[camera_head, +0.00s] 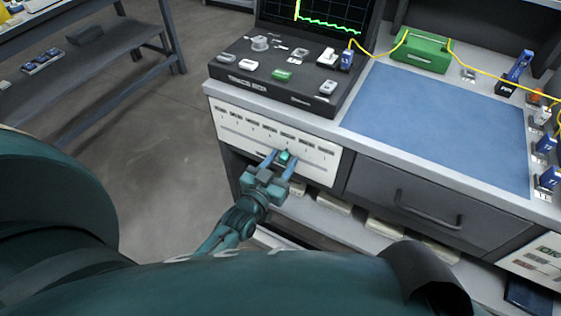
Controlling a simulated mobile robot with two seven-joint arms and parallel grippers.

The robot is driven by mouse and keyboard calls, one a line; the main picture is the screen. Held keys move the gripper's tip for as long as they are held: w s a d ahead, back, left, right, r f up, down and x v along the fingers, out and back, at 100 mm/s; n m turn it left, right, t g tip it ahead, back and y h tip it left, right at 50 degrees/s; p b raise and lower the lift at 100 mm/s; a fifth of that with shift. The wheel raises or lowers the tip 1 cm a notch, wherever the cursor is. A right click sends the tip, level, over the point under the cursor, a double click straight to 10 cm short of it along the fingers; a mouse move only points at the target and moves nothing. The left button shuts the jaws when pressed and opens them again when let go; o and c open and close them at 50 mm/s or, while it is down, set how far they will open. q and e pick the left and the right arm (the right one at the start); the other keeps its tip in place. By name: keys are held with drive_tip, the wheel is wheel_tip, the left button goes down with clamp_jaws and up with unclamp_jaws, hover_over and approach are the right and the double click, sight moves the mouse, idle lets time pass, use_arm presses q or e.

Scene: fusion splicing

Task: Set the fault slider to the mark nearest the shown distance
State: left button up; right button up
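The fault slider's teal knob (286,155) sits on a white panel (232,124) with a row of marks on the front of the bench. The labels at the marks are too small to read. My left gripper (280,160) is in front of the panel, its two fingers apart on either side of the knob. Contact with the knob cannot be made out. The tester's screen (325,12) shows a green trace and a yellow line, cut off at the top; I can read no distance. My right gripper is not in view.
The dark tester box (270,90) with small parts on it stands above the panel. A blue mat (435,125) lies to its right. A green box (420,50) with a yellow fibre is behind the mat. A grey drawer (430,205) is right of the panel.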

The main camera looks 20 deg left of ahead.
use_arm(q)
drive_tip(key=shift+s, duration=0.1)
drive_tip(key=s+a+p, duration=0.1)
drive_tip(key=s, duration=1.2)
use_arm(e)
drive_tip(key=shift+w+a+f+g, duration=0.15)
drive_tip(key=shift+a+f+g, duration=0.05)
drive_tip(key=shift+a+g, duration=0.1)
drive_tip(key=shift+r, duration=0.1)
